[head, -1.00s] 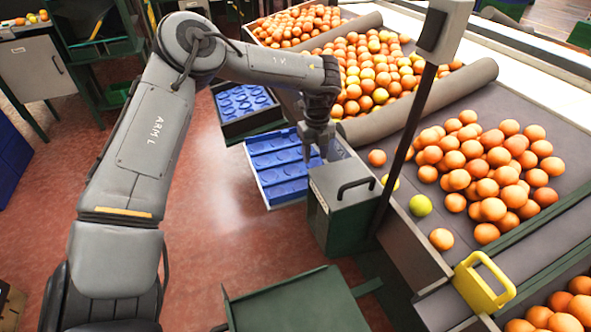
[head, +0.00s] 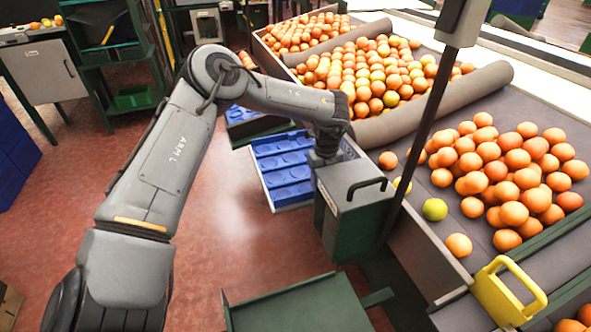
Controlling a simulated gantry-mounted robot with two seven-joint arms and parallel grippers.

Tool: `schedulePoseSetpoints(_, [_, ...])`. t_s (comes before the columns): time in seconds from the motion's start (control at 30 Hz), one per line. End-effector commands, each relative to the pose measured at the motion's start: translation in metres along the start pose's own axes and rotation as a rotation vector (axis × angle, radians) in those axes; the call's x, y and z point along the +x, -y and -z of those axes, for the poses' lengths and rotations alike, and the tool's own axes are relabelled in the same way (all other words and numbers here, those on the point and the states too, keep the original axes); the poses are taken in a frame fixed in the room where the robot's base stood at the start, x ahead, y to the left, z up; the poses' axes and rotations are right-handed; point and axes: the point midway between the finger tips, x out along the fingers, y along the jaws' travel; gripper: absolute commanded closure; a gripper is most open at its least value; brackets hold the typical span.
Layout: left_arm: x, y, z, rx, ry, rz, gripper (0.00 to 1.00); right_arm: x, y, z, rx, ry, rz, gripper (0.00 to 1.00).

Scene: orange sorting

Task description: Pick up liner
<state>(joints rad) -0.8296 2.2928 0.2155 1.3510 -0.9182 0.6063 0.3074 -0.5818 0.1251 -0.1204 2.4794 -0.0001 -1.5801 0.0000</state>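A blue liner (head: 285,172) with round cups lies in the stand beside the conveyor, left of a grey-green box. Another blue cupped liner (head: 238,114) is in a dark crate behind it. My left gripper (head: 320,158) points down at the right edge of the nearer liner, just behind the grey-green box. The box hides its fingertips, so I cannot tell whether it is open or touching the liner. My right gripper is out of view.
The grey-green box (head: 352,215) with a black handle and a dark post stand close to the gripper. Oranges (head: 510,175) lie on the conveyor to the right, near a yellow handle (head: 508,290). Red floor (head: 220,230) is clear to the left.

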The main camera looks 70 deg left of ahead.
Motion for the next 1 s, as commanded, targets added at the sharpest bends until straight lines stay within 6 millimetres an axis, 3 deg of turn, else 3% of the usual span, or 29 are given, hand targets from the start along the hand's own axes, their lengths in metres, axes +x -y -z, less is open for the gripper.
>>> schedulePoseSetpoints(0.3, [0.0060, 0.0004, -0.0003, -0.001, 0.001, 0.002, 0.55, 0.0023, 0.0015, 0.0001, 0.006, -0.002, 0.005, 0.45])
schedulePoseSetpoints(0.6, [0.0060, 0.0003, -0.0003, -0.001, 0.001, 0.001, 1.00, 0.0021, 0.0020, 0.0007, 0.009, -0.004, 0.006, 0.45])
schedulePoseSetpoints(1.0, [0.0027, 0.0006, -0.0003, 0.000, 0.001, 0.002, 1.00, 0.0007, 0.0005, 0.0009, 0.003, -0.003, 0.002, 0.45])
